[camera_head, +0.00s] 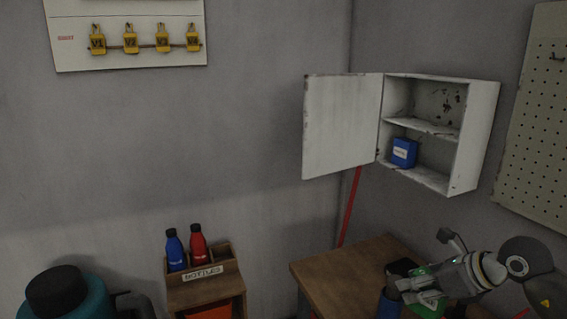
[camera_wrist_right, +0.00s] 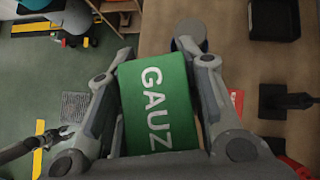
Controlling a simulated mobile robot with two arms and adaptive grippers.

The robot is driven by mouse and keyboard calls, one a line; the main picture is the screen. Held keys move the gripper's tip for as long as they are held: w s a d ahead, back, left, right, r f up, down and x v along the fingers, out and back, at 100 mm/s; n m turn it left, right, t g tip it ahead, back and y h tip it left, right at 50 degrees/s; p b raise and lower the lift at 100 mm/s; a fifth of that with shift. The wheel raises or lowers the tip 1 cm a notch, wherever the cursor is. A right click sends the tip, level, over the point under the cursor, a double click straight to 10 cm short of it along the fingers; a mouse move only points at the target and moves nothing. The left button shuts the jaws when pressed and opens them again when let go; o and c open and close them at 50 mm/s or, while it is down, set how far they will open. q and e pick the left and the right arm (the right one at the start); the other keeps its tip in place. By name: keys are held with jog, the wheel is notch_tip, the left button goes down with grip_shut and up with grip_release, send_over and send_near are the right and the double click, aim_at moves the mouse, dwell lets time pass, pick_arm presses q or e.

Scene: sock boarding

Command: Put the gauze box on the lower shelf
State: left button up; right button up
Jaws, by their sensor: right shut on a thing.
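The green gauze box (camera_wrist_right: 158,103) is between the fingers of my right gripper (camera_wrist_right: 155,75) in the right wrist view, with its "GAUZ" lettering showing. In the head view my right gripper (camera_head: 425,283) is at the lower right, shut on the green gauze box (camera_head: 431,302), over the wooden table. A white wall cabinet (camera_head: 474,140) hangs up and behind it with its door (camera_head: 341,125) swung open to the left. The lower shelf (camera_head: 425,176) holds a blue box (camera_head: 404,152) at its left side. The upper shelf (camera_head: 420,126) looks empty.
The wooden table (camera_head: 335,272) stands below the cabinet. A dark cylindrical container (camera_head: 390,305) is close beside the gripper. A wooden rack (camera_head: 205,292) with a blue bottle (camera_head: 175,250) and a red bottle (camera_head: 198,245) stands left. The lower shelf's right part is free.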

pick_arm(q)
jog(key=f+b, duration=0.1)
jog(key=s+f+b, duration=0.1)
jog(key=f+b, duration=0.1)
jog(key=shift+f, duration=0.25)
pick_arm(e)
jog(key=s+a+f+n+g+y, duration=0.1)
jog(key=s+a+f, duration=0.2)
jog(key=s, duration=0.5)
jog(key=s+a+f+n+y, duration=0.1)
jog(key=s+a+f+n, duration=0.1)
jog(key=s+a, duration=0.4)
jog(key=shift+s+f+n+g, duration=0.3)
jog(key=shift+s+f+g, duration=0.1)
jog(key=shift+s+f, duration=0.55)
pick_arm(q)
jog(key=shift+d, duration=0.1)
pick_arm(e)
jog(key=shift+w+a+r, duration=0.1)
jog(key=shift+a+r, duration=0.1)
jog(key=shift+a, duration=0.05)
jog(key=shift+d+f, duration=0.1)
jog(key=shift+d, duration=0.1)
pick_arm(q)
jog(key=shift+c, duration=0.5)
